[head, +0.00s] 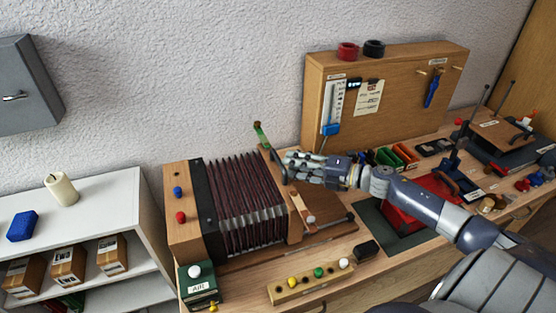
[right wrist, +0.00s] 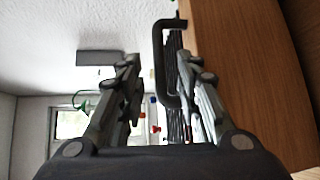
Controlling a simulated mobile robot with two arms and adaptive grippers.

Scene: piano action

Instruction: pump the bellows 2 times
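The bellows (head: 240,205) stands on the bench in the head view, its dark red pleats spread between a wooden left end with buttons and a wooden right end board (head: 269,170). A dark bracket handle (right wrist: 160,62) on the wooden board shows in the right wrist view. My right gripper (head: 288,168) is at the right end board, reaching in from the right. In the right wrist view its fingers (right wrist: 157,75) are apart, with the handle between them; I cannot tell whether either finger touches it. My left gripper is not in view.
A green box (head: 198,287) and a wooden strip with coloured knobs (head: 310,282) stand in front of the bellows. A wooden panel (head: 390,95) rises behind my right arm. A red case (head: 405,210) is under the arm. White shelves (head: 110,205) stand at left.

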